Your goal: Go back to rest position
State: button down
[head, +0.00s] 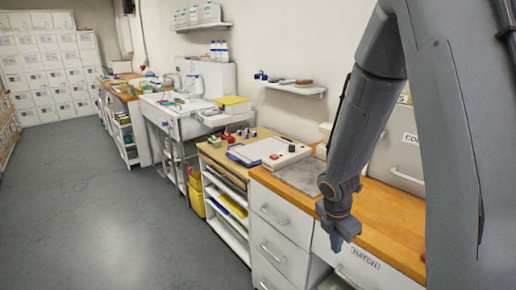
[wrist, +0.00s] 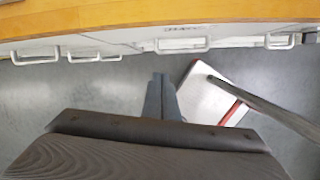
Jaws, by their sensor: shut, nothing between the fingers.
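My gripper (head: 343,242) hangs pointing down in front of the wooden counter (head: 392,215), close to the drawer marked HATCH (head: 365,257) in the head view. In the wrist view my gripper (wrist: 160,78) is shut with its fingers together and holds nothing. Below it is the grey floor (wrist: 100,95). The counter edge and the drawer handles (wrist: 182,44) run across the top of the wrist view. My arm is bent, with the forearm slanting down to the wrist in the head view.
A pale flat object with a red strip (wrist: 212,105) shows low beside my fingers, crossed by a dark bar. White drawers (head: 285,215) stand under the counter. A sink (head: 185,105) and lockers (head: 45,70) are farther off. The floor at left (head: 90,210) is clear.

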jog(key=s+a+r+m+y+b, duration=0.1)
jog(key=s+a+r+m, duration=0.3)
jog(key=m, duration=0.7)
jog(key=s+a+r+m+y+b, duration=0.1)
jog(key=s+a+r+m, duration=0.2)
jog(key=s+m, duration=0.4)
jog(key=shift+s+a+r+m+b, duration=0.2)
jog(key=shift+a+r+m+b, duration=0.25)
jog(key=shift+m, duration=1.95)
